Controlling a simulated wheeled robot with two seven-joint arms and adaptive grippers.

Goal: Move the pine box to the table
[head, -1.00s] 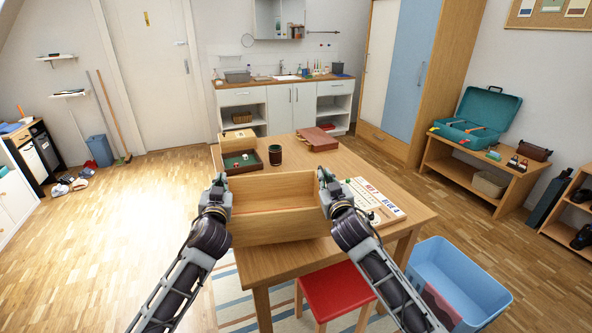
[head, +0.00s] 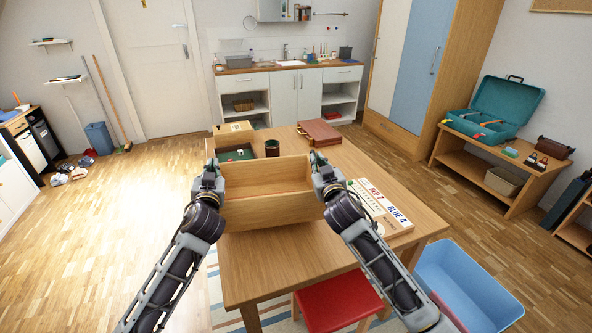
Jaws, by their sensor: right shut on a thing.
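The pine box (head: 268,211) is a light wooden open-topped box, and the part of its inside that shows is empty. It is level over the front left part of the wooden table (head: 270,268); I cannot tell whether its underside touches the top. My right gripper (head: 326,174) is shut on the box's right end. My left gripper (head: 211,177) is at the box's left end, and its fingertips are too small and hidden to show whether they are closed.
Behind the box are a green tray (head: 236,155), a dark cup (head: 272,148) and a red-brown case (head: 319,133). A lettered board game (head: 385,207) lies right of the box. The table's front is bare.

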